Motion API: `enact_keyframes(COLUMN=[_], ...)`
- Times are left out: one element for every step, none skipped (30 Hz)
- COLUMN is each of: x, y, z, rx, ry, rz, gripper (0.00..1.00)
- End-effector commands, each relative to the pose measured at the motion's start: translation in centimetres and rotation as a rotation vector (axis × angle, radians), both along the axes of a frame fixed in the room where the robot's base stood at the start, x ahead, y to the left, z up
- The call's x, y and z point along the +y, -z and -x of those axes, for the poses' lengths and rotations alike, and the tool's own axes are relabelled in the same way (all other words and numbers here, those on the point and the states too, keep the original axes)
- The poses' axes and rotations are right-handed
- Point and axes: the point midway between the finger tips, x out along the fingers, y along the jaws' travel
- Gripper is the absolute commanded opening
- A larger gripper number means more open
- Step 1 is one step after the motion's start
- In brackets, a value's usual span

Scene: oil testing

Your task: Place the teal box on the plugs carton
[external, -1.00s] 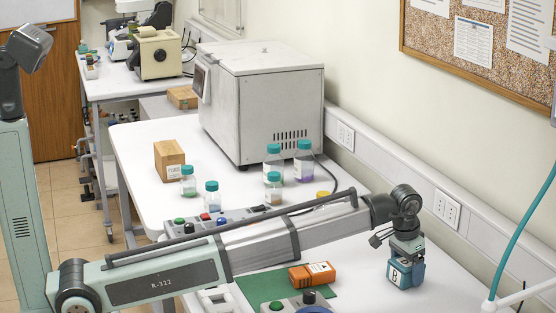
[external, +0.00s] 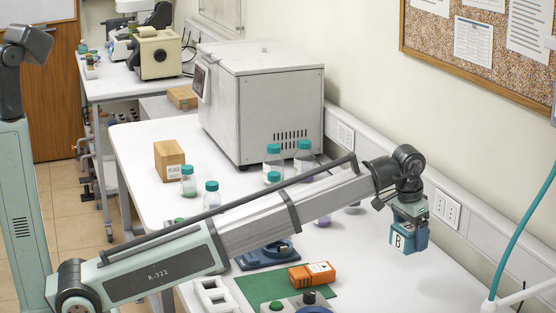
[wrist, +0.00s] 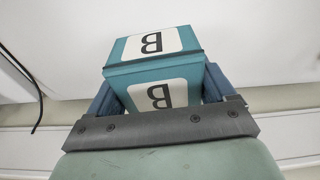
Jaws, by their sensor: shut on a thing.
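My gripper (external: 408,219) is at the right side of the table, shut on the teal box (external: 410,241). The teal box has a white label with a "B" and hangs above the white table. In the wrist view the teal box (wrist: 158,75) sits between the blue fingers of my gripper (wrist: 160,98), with the letter upside down. The plugs carton (external: 169,160) is a brown box with a white label. It stands on the far left part of the same table, well away from my gripper.
Several teal-capped bottles stand near the carton and in front of the grey oven (external: 262,105). An orange device (external: 312,274) lies on a green mat (external: 258,287). The wall (external: 365,60) is close on the right.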

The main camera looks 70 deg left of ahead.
Motion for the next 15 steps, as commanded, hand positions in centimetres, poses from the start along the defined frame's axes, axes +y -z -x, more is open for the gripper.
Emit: enact_keyframes(x=[0.8, 1.4, 2.4, 3.3, 4.2, 5.6, 6.6, 7.8, 9.4, 10.6, 11.7, 13.3, 14.4, 15.6, 17.1], y=[-0.1, -0.2, -0.3, -0.3, -0.4, -0.6, -0.7, -0.8, -0.9, -1.0, -1.2, -1.3, -1.4, -1.5, -1.7], z=[-0.2, -0.4, -0.6, -0.7, -0.9, -1.1, -1.3, -1.4, -1.6, -1.7, -1.8, -1.8, -1.9, -1.9, -1.9], rx=[0.000, 0.000, 0.000, 0.000, 0.000, 0.000, 0.000, 0.000, 0.000, 0.000, 0.000, 0.000, 0.001, 0.001, 0.001], ry=[-0.012, -0.021, -0.036, -0.048, -0.061, -0.081, -0.097, -0.114, -0.137, -0.155, -0.171, -0.194, -0.210, -0.228, -0.250], rz=[0.000, 0.000, -0.001, 0.000, -0.001, -0.001, 0.000, -0.001, -0.001, 0.000, 0.000, 0.000, 0.000, 0.000, -0.001], gripper=[0.50, 0.50, 0.50, 0.50, 0.50, 0.50, 0.50, 0.50, 0.50, 0.50, 0.50, 0.50, 0.50, 0.50, 0.50])
